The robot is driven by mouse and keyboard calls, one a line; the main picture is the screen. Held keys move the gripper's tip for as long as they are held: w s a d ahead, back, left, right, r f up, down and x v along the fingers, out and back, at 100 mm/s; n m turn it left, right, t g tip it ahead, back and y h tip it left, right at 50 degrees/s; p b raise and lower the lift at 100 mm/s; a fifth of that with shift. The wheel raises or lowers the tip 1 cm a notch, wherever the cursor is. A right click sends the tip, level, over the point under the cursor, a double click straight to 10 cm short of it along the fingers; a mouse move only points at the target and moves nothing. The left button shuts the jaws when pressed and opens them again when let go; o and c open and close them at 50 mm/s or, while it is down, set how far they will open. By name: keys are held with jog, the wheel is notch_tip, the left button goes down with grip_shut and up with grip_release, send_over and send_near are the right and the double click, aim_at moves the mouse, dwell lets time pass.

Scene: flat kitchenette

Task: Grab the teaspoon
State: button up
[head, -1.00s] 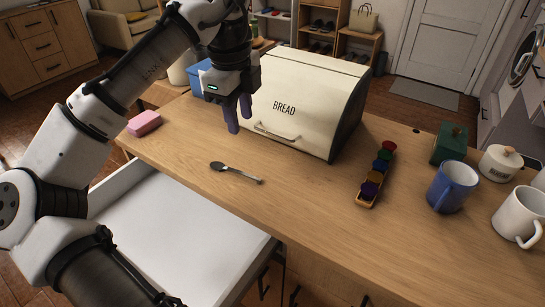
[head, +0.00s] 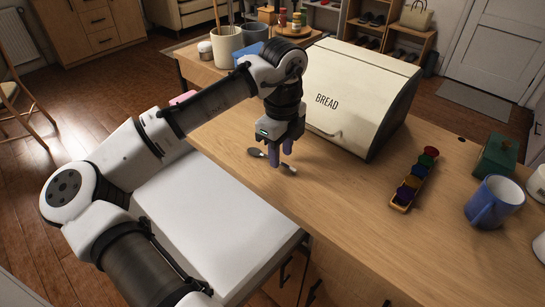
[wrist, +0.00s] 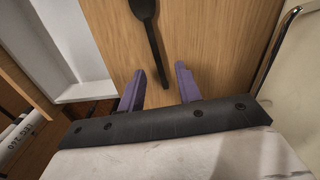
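The dark teaspoon (head: 257,153) lies on the wooden counter near its front edge, in front of the bread box. In the wrist view the teaspoon (wrist: 149,30) lies with its bowl away from me and its handle end pointing back between my fingers. My gripper (head: 281,160) points down over the teaspoon's handle and hides part of it in the head view. The fingers are not closed on the handle.
The cream bread box (head: 358,92) stands close behind my gripper. A rack of coloured pods (head: 414,180) and a blue mug (head: 494,201) are to the right. The counter between is clear.

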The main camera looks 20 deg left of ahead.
notch_tip(320, 180, down, 2)
grip_shut()
dwell(0.3)
jog(key=shift+r, duration=0.2)
